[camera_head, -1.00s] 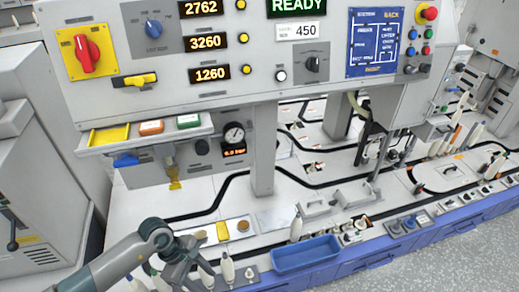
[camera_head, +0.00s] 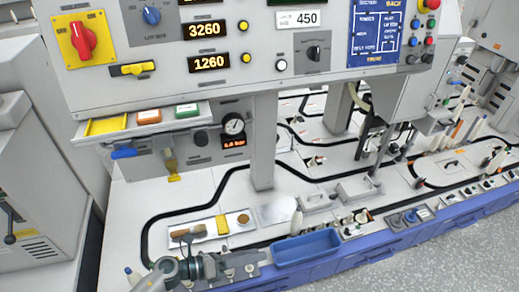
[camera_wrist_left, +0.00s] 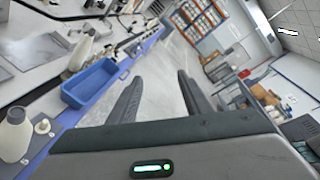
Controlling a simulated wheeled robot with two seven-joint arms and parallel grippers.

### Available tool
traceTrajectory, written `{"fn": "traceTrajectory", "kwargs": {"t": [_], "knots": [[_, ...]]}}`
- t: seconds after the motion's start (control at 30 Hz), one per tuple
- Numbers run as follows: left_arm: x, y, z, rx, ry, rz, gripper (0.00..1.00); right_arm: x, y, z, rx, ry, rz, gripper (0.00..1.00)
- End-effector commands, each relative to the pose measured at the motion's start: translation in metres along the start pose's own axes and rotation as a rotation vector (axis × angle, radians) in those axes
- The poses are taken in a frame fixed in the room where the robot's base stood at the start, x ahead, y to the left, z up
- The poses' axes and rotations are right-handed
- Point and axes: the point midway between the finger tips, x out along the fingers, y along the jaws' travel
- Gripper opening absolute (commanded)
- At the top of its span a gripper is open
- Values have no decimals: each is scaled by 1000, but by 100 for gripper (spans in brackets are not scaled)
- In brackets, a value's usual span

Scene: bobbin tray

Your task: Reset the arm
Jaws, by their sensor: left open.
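My left gripper (camera_head: 236,266) is low in the head view, at the front edge of the bench, pointing right toward the blue tray. In the left wrist view its two fingers (camera_wrist_left: 157,82) are apart with nothing between them; grey floor shows through the gap. The blue tray (camera_head: 306,248) sits on the front edge of the bench, just right of the gripper; in the left wrist view the tray (camera_wrist_left: 90,82) lies left of the fingers and looks empty. My right gripper is in neither view.
A plate with a brush and yellow piece (camera_head: 222,225) lies behind the gripper. The control panel (camera_head: 240,85) overhangs the bench. Open floor (camera_head: 440,262) lies to the right.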

Motion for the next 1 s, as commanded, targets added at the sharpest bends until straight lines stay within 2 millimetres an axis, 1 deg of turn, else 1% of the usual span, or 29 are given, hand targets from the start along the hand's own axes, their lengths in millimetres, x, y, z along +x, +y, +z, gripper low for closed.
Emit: {"fn": "traceTrajectory", "kwargs": {"t": [0.03,0.07,0.13,0.17,0.2,0.27,0.3,0.37,0.4,0.47,0.53,0.57,0.6,0.67,0.7,0.77,0.8,0.9,1.0], "knots": [[0,14,2,-158,-106,15,45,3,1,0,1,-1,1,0],[-2,24,6,-253,-170,25,45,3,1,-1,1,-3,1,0],[-10,50,9,-479,-318,51,45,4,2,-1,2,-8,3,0],[-15,63,8,-578,-381,63,45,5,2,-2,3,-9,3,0],[-23,81,4,-710,-464,81,45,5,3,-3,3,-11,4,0],[-37,111,-8,-910,-588,111,45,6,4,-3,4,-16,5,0],[-48,131,-20,-1041,-669,133,45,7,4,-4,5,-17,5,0],[-63,158,-43,-1221,-779,164,45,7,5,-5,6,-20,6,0],[-72,173,-60,-1333,-846,184,45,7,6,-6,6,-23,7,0],[-86,194,-89,-1490,-942,214,45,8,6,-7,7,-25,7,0],[-101,214,-126,-1661,-1046,251,45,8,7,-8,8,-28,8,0],[-106,221,-142,-1732,-1089,266,45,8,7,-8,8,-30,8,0],[-114,228,-165,-1824,-1144,288,45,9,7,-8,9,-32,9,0],[-124,238,-200,-1956,-1226,320,45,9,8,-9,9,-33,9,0],[-129,242,-224,-2039,-1277,342,45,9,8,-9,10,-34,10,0],[-137,245,-257,-2152,-1348,372,45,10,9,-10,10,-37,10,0],[-140,246,-277,-2221,-1390,391,45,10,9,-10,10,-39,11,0],[-148,244,-319,-2358,-1477,432,45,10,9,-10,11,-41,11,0],[-150,241,-345,-2445,-1532,458,45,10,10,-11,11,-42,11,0]]}}
